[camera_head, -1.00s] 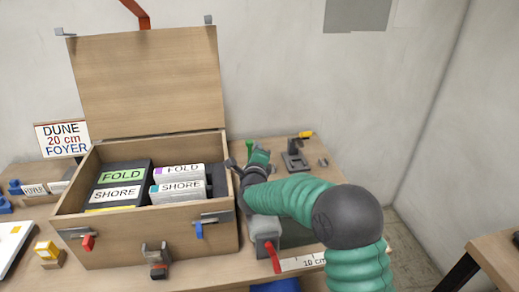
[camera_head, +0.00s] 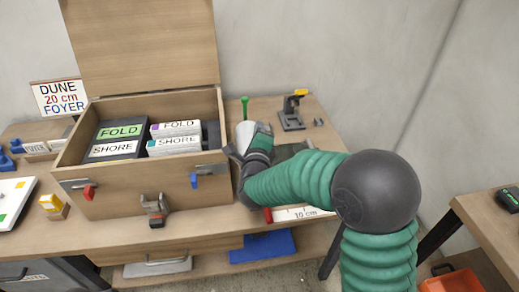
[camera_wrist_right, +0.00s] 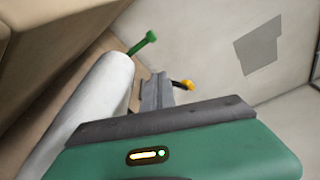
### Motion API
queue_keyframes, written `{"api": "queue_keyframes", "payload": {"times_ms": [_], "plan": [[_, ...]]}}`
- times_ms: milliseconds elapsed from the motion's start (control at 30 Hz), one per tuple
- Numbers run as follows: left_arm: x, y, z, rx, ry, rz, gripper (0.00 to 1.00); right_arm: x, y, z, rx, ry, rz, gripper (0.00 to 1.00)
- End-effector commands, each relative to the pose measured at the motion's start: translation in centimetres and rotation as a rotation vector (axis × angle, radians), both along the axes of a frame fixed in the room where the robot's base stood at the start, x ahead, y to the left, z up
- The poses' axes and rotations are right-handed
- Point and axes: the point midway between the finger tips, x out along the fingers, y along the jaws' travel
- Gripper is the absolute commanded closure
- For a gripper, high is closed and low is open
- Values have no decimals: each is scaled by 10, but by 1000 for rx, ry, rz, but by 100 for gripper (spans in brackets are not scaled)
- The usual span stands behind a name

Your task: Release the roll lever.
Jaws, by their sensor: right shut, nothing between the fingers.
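A pale roll (camera_head: 244,134) lies on the table just right of the wooden box; in the wrist view (camera_wrist_right: 95,112) it is a long white cylinder. A red lever end (camera_head: 268,215) shows at the table's front edge, beside the 10 cm label; my arm hides most of its mount. A green-headed pin (camera_head: 245,104) stands behind the roll, also in the wrist view (camera_wrist_right: 146,42). I cannot tell which part is the roll lever. My right gripper (camera_head: 240,154) is shut and empty beside the roll, close to the box's right wall. My left gripper is out of view.
The open box (camera_head: 211,106) holds labelled blocks and has a blue latch (camera_head: 194,180) and a red latch (camera_head: 88,193). A dark stand with a yellow top (camera_head: 292,114) is behind right. A metal clamp (camera_head: 155,209) sits in front.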

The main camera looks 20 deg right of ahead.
Motion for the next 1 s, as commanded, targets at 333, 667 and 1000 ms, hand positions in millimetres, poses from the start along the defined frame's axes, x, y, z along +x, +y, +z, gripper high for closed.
{"api": "queue_keyframes", "payload": {"times_ms": [333,667,1000], "plan": [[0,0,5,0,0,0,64,-67,28,-3,3,2,-2,100],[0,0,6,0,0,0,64,-79,35,-3,2,1,-4,100],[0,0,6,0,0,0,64,-79,34,-3,2,1,-5,100]]}}
